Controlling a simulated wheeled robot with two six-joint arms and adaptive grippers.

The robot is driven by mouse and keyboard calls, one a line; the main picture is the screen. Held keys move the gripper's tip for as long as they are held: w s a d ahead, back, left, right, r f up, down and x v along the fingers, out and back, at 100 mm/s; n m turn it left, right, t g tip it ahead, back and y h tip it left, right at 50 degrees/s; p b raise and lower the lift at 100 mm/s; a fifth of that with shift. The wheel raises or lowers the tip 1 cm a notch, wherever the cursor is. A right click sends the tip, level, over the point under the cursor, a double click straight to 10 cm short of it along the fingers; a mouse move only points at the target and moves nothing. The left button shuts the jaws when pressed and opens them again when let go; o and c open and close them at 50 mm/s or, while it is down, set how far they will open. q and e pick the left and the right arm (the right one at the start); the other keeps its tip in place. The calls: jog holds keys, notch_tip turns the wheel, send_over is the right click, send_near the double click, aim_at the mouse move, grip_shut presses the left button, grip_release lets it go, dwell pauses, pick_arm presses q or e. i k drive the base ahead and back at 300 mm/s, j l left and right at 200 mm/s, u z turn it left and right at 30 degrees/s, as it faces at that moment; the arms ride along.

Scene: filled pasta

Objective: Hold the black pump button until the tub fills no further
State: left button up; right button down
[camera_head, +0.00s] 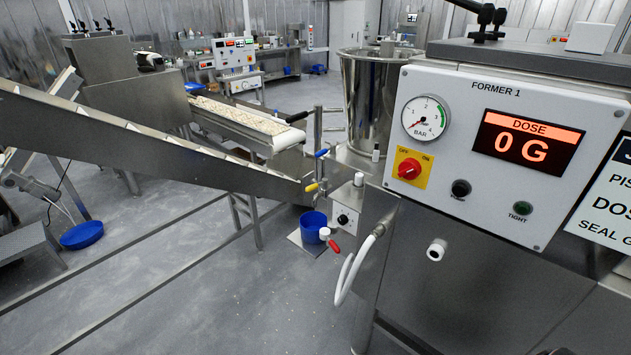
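The black pump button (461,188) is on the white front panel of the machine marked FORMER 1, left of the dark green TIGHT button. Nothing touches it. A blue tub (314,226) stands on a scale-like plate low beside the machine, under a small valve pipe. Its contents are too small to make out. The red display (527,143) reads DOSE 0 G. The pressure gauge (426,118) has its needle near the low end. Neither gripper can be made out in view.
A red rotary switch (409,168) on a yellow plate sits left of the button. A white hose (352,268) hangs below the panel. A sloping metal conveyor (160,140) crosses the left. Another blue bowl (82,235) is on the floor. Grey floor is open at lower left.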

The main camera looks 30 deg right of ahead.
aim_at(459, 189)
jog(key=z, duration=1.75)
jog(key=k, duration=0.3)
